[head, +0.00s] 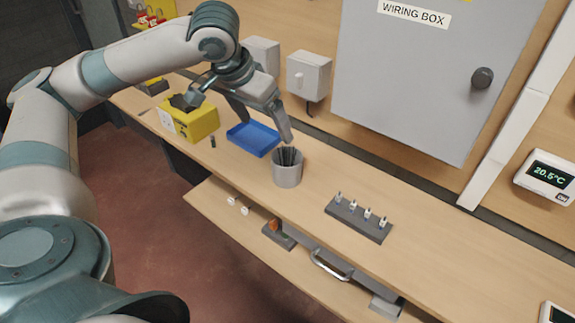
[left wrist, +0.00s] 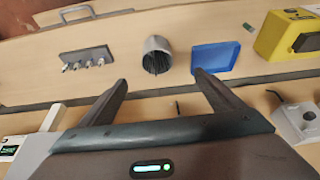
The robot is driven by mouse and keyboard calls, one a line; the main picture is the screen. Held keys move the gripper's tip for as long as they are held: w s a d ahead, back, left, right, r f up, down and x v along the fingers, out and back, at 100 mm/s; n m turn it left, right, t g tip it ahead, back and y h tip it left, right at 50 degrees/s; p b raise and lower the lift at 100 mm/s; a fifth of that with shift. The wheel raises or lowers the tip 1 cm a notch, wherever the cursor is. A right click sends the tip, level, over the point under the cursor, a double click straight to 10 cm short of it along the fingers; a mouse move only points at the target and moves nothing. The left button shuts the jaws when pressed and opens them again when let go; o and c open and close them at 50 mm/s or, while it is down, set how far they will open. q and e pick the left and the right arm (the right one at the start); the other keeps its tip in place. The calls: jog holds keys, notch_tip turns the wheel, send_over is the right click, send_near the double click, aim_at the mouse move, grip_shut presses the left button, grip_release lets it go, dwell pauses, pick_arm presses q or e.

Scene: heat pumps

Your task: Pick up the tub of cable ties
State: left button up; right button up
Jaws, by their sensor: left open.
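The tub of cable ties (head: 287,170) is a grey cylinder with dark ties sticking up out of it, standing upright on the wooden bench. In the left wrist view the tub (left wrist: 157,48) is ahead of the fingers, roughly between their lines. My left gripper (head: 265,127) is open and empty, above and behind the tub, over the blue tray's side. Its two fingers (left wrist: 158,92) are spread wide in the left wrist view, apart from the tub. My right gripper is not in view.
A blue tray (head: 240,142) lies just left of the tub, and a yellow box (head: 200,123) beyond it. A grey rack with several small pieces (head: 350,222) is to the right. The grey wiring box (head: 420,80) is on the wall behind. An open drawer (head: 225,212) sticks out below.

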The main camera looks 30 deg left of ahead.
aim_at(284, 154)
pick_arm(q)
jog(key=p+x, duration=0.2)
jog(key=x, duration=1)
jog(key=shift+w+f, duration=0.1)
jog(key=shift+f, duration=0.05)
jog(key=shift+w+d+f+p, duration=0.2)
jog(key=shift+w+f+p, duration=0.15)
jog(key=shift+f+p, duration=0.2)
jog(key=p+x, duration=0.1)
jog(key=x, duration=0.2)
jog(key=shift+d, duration=0.2)
jog(key=shift+w+f, duration=0.2)
jog(key=shift+f, duration=0.2)
jog(key=c, duration=1.2)
